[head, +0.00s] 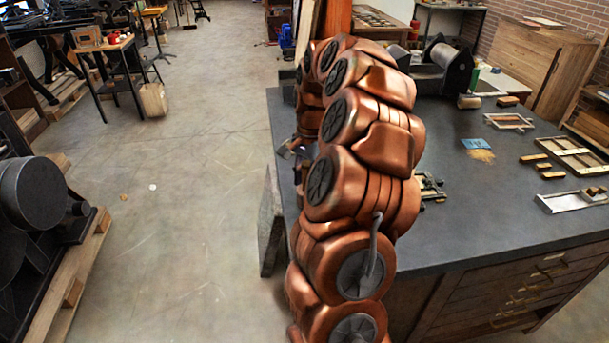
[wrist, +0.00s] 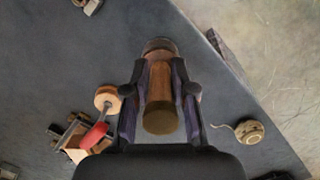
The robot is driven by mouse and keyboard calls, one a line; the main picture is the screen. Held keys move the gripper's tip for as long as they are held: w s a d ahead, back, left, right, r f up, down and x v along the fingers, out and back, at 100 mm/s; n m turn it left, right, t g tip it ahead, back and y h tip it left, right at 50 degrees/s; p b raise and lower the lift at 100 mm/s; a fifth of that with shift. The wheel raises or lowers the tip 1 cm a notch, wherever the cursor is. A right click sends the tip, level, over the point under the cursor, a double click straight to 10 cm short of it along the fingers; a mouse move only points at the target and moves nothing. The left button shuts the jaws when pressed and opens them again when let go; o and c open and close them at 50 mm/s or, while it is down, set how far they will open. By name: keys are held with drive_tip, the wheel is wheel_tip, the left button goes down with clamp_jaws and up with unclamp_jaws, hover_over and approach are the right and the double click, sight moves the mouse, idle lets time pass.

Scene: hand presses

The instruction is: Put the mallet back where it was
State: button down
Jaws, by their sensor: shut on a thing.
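The mallet (wrist: 160,117), with a brown wooden cylindrical body, sits between the fingers in the wrist view. My gripper (wrist: 160,88) is shut on it, with one dark finger on each side. The mallet points away from the wrist, above or on the dark tabletop (wrist: 70,60); I cannot tell whether it touches. Its far end and any handle are not clear. In the head view my copper arm hides the gripper and the mallet.
In the wrist view a ball of twine (wrist: 250,131) lies right of my gripper, near the table edge. A round wooden piece (wrist: 107,96) and a red-ended tool (wrist: 94,136) lie close on the left. The head view shows frames (head: 575,157) on the table's right.

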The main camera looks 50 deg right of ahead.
drive_tip(key=shift+f, duration=0.1)
drive_tip(key=shift+f+b, duration=0.25)
drive_tip(key=shift+b, duration=0.05)
drive_tip(key=c, duration=1)
unclamp_jaws()
drive_tip(key=shift+r, duration=0.1)
drive_tip(key=shift+o, duration=0.2)
drive_tip(key=shift+w+d+r+b, duration=0.1)
drive_tip(key=shift+d+r+b, duration=0.25)
drive_tip(key=shift+r, duration=1.65)
drive_tip(key=shift+s+d+r+b, duration=0.1)
drive_tip(key=shift+d+r+b, duration=0.25)
drive_tip(key=shift+r, duration=1.7)
drive_tip(key=shift+w+d+r+b, duration=0.15)
drive_tip(key=shift+r+b, duration=0.35)
drive_tip(key=shift+r, duration=1.5)
